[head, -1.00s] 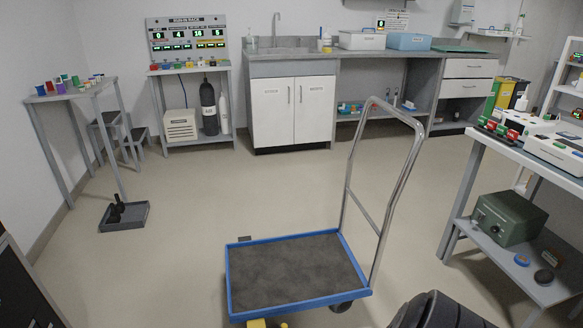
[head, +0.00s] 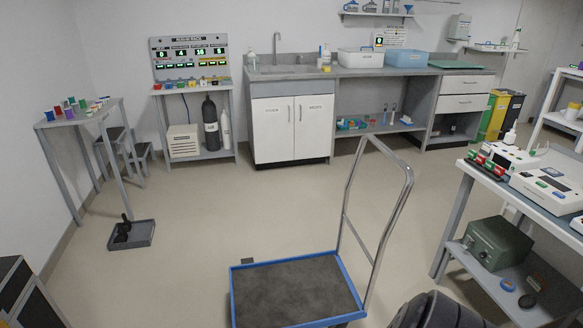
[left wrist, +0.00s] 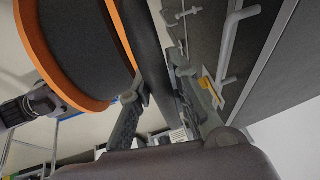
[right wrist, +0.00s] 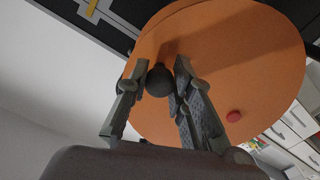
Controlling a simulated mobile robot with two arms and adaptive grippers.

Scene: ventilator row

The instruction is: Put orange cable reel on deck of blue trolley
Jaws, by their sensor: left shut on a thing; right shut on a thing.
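The orange cable reel shows in the left wrist view (left wrist: 118,35) as orange rims around a dark drum, and in the right wrist view (right wrist: 245,60) as a broad orange disc. My right gripper (right wrist: 158,85) is shut on a dark round knob at the disc. My left gripper (left wrist: 160,85) is shut on a dark bar beside the reel; how the bar joins it is hard to tell. The blue trolley (head: 347,272) stands at the bottom of the head view, its grey deck (head: 295,290) bare where visible. Neither gripper nor the reel shows in the head view.
The trolley's metal handle (head: 410,180) rises at its right side. A table (head: 535,195) with devices stands at right, a green case (head: 497,243) on its lower shelf. A grey tray (head: 143,235) lies on the floor at left. The floor behind the trolley is clear.

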